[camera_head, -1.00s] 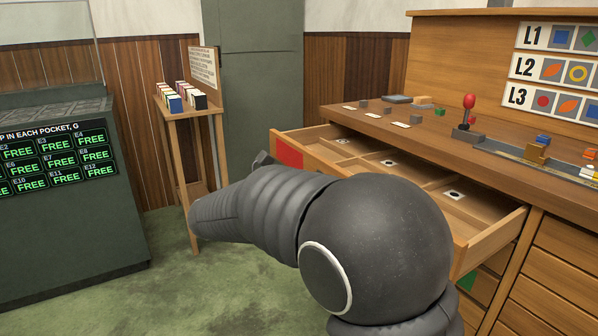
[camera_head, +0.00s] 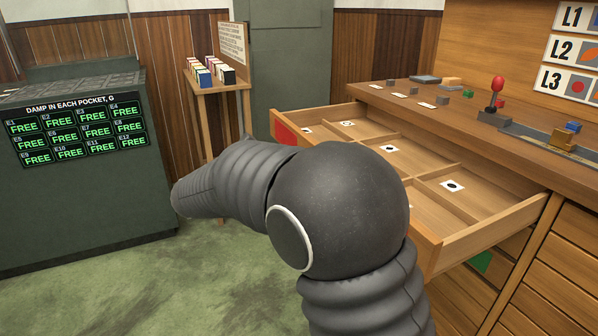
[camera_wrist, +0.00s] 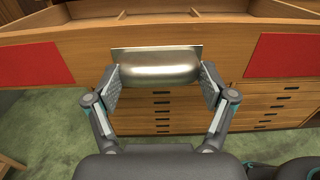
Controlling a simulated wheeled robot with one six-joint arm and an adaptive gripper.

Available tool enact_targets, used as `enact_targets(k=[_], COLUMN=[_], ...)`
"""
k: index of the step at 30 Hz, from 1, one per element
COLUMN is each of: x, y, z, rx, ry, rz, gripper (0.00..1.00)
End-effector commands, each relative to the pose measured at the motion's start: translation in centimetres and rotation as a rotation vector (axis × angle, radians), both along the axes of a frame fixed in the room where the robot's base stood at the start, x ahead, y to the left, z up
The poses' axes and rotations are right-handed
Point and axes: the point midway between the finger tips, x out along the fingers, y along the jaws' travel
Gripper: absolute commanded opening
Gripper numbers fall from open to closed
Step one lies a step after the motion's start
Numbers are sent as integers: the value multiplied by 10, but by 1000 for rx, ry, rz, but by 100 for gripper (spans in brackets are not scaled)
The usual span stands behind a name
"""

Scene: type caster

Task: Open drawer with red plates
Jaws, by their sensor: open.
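The drawer (camera_head: 455,244) with red plates is pulled out from the wooden bench in the head view, and its divided inside shows. A red plate (camera_head: 285,134) shows at its far front end. In the wrist view the drawer front has a red plate on the left (camera_wrist: 36,64) and another on the right (camera_wrist: 284,56). Between them is a metal cup handle (camera_wrist: 157,66). My gripper (camera_wrist: 160,84) is open, with one finger at each side of the handle. I cannot tell whether the fingers touch it. In the head view my arm hides the gripper and much of the drawer front.
A lower drawer with a green plate (camera_head: 482,261) is below. The bench top (camera_head: 420,107) carries a red-knobbed lever (camera_head: 496,92) and small blocks. A small wooden stand (camera_head: 215,88) is behind, and a dark green cabinet (camera_head: 80,200) is at left. Green floor lies between.

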Motion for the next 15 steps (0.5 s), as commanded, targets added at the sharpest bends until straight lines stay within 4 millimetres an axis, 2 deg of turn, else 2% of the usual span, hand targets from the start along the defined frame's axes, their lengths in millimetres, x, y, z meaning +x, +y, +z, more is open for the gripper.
enact_targets(k=[11,15], x=[1,-3], y=[3,15], z=[1,1], rx=[0,0], ry=[-3,-4], rz=[8,12], gripper=[91,91])
